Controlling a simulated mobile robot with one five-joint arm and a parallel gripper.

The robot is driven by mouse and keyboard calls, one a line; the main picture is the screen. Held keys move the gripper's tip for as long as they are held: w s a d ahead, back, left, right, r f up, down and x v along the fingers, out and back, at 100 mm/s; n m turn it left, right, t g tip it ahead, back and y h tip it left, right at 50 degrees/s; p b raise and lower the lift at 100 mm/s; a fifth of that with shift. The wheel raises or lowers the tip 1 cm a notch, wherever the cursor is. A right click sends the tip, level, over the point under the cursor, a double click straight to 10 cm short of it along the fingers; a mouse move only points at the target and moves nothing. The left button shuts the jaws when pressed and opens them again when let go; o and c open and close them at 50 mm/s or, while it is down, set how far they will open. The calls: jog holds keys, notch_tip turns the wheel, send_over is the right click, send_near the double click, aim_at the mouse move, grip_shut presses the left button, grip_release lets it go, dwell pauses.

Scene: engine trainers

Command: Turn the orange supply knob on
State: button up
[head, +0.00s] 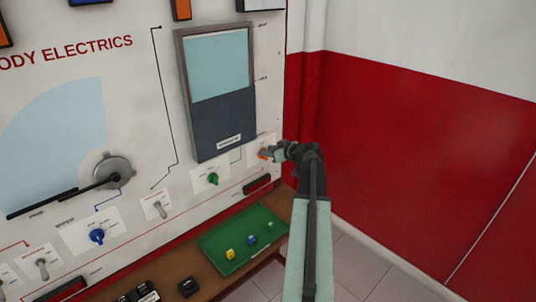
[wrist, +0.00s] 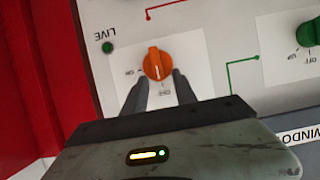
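The orange supply knob (wrist: 157,64) sits on a white plate on the panel. Its raised ridge stands nearly upright in the wrist view, with a pale mark at the lower end, towards the label that looks like OFF. In the head view a small part of the orange knob (head: 263,154) shows at the panel's lower right. My gripper (wrist: 159,80) is open, one finger on each side of the knob's lower part. I cannot tell whether either finger touches it. My gripper also shows in the head view (head: 272,152), close to the panel.
A green knob (wrist: 312,33) sits to the right in the wrist view. A dark green lamp (wrist: 108,48) is beside upside-down LIVE lettering. In the head view, a green tray (head: 215,243) with small coloured pieces lies on the shelf below. A red-and-white wall (head: 420,150) stands right.

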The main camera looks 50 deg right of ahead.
grip_shut()
jog(key=shift+s+d+f+m+t+y+b, duration=0.1)
jog(key=shift+d+f+m+t+y+b, duration=0.45)
jog(key=shift+m+y+b, duration=1.1)
jog(key=shift+w+d+f+m+t+y+b, duration=0.1)
jog(key=shift+d+f+m+t+y+b, duration=0.5)
jog(key=shift+m+b, duration=2)
jog(key=shift+s+d+f+m+t+y+b, duration=0.1)
jog(key=shift+d+f+m+t+y+b, duration=0.45)
jog(key=shift+m+y+b, duration=1.1)
jog(key=shift+a+r+m+h+b, duration=0.2)
jog(key=shift+m+h+b, duration=0.2)
jog(key=shift+m, duration=0.5)
grip_release()
